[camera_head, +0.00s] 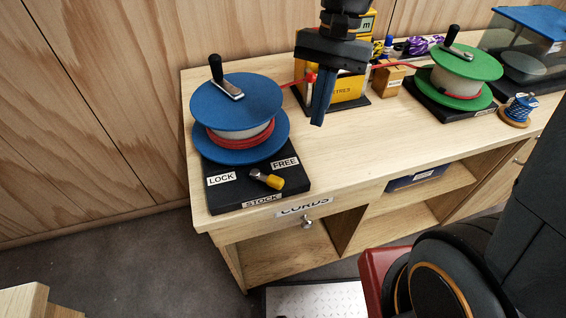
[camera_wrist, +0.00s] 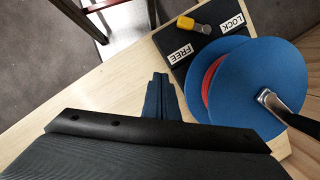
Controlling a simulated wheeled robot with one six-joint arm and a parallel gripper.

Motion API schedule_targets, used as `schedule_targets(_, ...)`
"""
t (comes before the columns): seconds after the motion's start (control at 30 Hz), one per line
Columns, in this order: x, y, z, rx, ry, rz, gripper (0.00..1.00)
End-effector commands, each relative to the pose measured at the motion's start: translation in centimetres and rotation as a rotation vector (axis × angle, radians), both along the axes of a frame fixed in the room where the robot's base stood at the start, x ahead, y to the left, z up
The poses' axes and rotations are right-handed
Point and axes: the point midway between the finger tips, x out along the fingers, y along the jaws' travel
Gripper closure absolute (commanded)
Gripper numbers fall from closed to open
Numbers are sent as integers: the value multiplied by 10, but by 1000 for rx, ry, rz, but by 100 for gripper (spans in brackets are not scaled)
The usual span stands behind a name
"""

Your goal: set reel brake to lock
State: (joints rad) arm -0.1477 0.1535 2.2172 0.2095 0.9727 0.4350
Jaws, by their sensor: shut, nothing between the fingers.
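The stock reel has blue discs (camera_head: 236,101) with red cord and stands on a black base (camera_head: 228,196) at the left of the bench. Its brake is a short lever with a yellow end (camera_head: 274,182) at the base's front. The LOCK label (camera_head: 220,179) is left of the lever and the FREE label (camera_head: 285,162) is behind its yellow end. The yellow end points right, away from LOCK. In the wrist view the yellow end (camera_wrist: 186,24) also points away from LOCK. My gripper (camera_head: 318,122) is shut and empty, above the bench right of the reel, apart from the lever.
A red cord runs from the blue reel past a yellow metre counter (camera_head: 346,89) to a green reel (camera_head: 462,61). A crank handle (camera_head: 217,72) stands up from the blue reel. A small spool (camera_head: 518,108) sits at the right. The bench front between the reels is clear.

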Motion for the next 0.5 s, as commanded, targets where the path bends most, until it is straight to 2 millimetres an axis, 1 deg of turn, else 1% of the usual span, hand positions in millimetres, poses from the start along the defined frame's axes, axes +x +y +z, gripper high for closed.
schedule_targets(0.03,4,10,1,6,30,-23,100)
schedule_targets(0.1,5,21,6,13,70,-53,100)
schedule_targets(0.2,6,31,11,17,110,-84,100)
schedule_targets(0.3,6,36,14,20,130,-98,100)
schedule_targets(0.5,6,37,16,21,134,-102,100)
